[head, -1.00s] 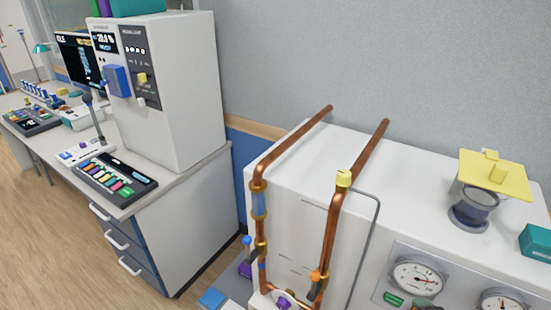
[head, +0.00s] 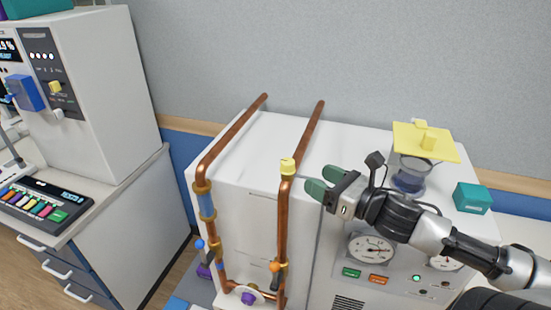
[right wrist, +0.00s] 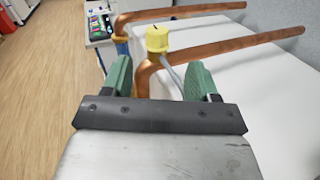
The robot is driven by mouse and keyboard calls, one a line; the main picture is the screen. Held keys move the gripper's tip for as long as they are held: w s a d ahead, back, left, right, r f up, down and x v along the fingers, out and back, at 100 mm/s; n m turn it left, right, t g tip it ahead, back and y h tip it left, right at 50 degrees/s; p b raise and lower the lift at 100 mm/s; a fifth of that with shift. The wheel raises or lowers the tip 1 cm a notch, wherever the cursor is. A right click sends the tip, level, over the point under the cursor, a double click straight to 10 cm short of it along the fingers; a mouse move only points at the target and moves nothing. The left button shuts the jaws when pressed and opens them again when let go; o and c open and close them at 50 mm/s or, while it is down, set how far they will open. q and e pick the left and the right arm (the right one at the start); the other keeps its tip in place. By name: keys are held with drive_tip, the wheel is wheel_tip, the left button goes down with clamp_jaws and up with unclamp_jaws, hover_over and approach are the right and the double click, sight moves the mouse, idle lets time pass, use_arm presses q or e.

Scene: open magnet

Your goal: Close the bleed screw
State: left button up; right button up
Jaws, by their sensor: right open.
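The bleed screw seems to be the yellow knob (head: 287,166) on top of the right copper pipe, at its bend above the white cabinet. It also shows in the right wrist view (right wrist: 157,39), with a dark mark on its top. My right gripper (head: 321,186) is open, with green fingertips, a little to the right of the knob and apart from it. In the right wrist view the knob stands ahead, between the lines of the two green fingers (right wrist: 158,80), with nothing held. My left gripper is not in view.
Copper pipes (head: 228,138) run over the white cabinet (head: 255,150). A thin grey tube leaves the knob. A yellow plate (head: 440,146) on a grey cup and a teal box (head: 472,197) stand at the right. Gauges (head: 372,248) are on the front. A tall machine (head: 105,80) stands left.

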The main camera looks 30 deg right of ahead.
sight(289, 161)
drive_tip(key=shift+n, duration=0.3)
drive_tip(key=x, duration=0.3)
drive_tip(key=p+x, duration=0.1)
drive_tip(key=x, duration=0.2)
drive_tip(key=r+p+x, duration=0.1)
drive_tip(key=x, duration=0.2)
drive_tip(key=shift+a, duration=0.1)
drive_tip(key=shift+f+p+x, duration=0.2)
drive_tip(key=shift+p+x, duration=0.2)
drive_tip(key=shift+x, duration=0.55)
drive_tip(key=c, duration=0.9)
